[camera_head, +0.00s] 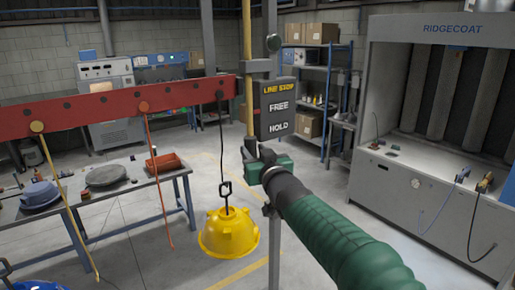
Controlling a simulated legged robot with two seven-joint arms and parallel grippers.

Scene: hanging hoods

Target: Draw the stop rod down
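The stop rod (247,50) is a yellowish upright rod that comes down from the top of the head view, left of a grey post. It passes a dark bracket and runs beside the dark LINE STOP plate (278,108), which reads FREE above HOLD. My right gripper (254,154) is at the rod's lower end, just below the plate. Its green and black body covers that end, so whether its fingers are closed around the rod is hidden. My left gripper is not in view.
A red overhead beam (110,105) carries hooks and cords. A yellow hood (229,234) hangs from it, left of my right arm. A workbench (90,195) stands at left. A grey RIDGECOAT booth (415,190) stands at right. Shelves stand behind.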

